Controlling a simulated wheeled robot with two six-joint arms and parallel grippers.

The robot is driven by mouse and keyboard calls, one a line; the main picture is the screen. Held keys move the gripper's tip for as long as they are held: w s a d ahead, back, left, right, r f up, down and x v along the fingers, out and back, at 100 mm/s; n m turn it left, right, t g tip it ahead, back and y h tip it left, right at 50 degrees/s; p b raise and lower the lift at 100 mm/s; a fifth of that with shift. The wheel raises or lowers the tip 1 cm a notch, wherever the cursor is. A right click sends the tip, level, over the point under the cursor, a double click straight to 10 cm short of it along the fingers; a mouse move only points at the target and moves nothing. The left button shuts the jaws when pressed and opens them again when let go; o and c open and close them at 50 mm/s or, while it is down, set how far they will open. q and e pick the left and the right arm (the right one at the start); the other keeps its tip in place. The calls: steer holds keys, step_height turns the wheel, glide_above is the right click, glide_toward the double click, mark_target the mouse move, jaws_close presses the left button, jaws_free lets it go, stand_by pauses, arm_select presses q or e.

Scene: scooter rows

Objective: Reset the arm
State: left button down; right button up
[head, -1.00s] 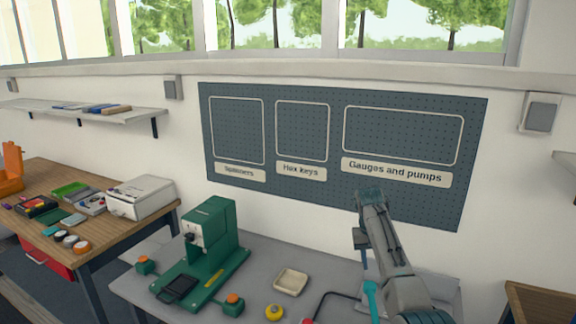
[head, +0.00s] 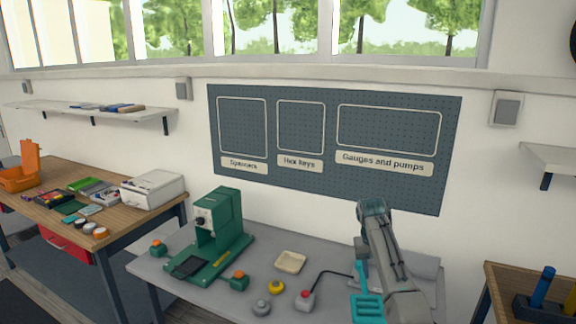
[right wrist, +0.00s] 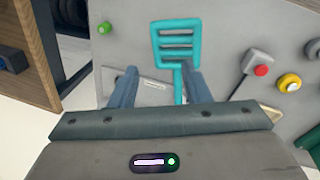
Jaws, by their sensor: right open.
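My right arm is folded over the right part of the grey bench (head: 232,296) in the head view. Its elbow is high and its gripper (head: 362,274) points down, partly hidden by the arm. In the right wrist view my right gripper (right wrist: 157,76) is open. A teal slotted tool (right wrist: 176,42) lies below it, with its handle running down beside the right finger in the picture. I see no grip on it. The tool's slotted end also shows in the head view (head: 367,306). My left gripper is not in view.
Left of the arm are a red button (head: 305,295) with a black cable, a yellow knob (head: 276,287), a cream dish (head: 290,262) and a green press (head: 220,225). A pegboard (head: 325,175) hangs behind. A wooden table (head: 500,275) stands at right.

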steer(key=s+d+f+t, duration=0.2)
steer(key=s+d+f, duration=0.1)
steer(key=s+f, duration=1.6)
steer(key=s+a+r+n+t+y, duration=0.1)
steer(key=s+r, duration=0.2)
steer(key=s, duration=1.3)
steer(key=s+r+n+t, duration=0.1)
steer(key=s+r+n, duration=0.1)
steer(key=s, duration=1.3)
step_height(320, 180, down, 34)
steer(key=d+g+b, duration=0.1)
steer(key=d+b, duration=0.2)
steer(key=b, duration=0.2)
arm_select(q)
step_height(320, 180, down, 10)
steer(key=b, duration=0.5)
arm_select(e)
steer(key=s+f, duration=0.9)
steer(key=f, duration=0.3)
steer(key=s+f+m+g, duration=0.1)
steer(key=s+f, duration=0.9)
steer(key=f, duration=0.3)
steer(key=shift+s+d+g, duration=0.15)
steer(key=shift+d+g, duration=0.15)
steer(key=shift+d, duration=0.15)
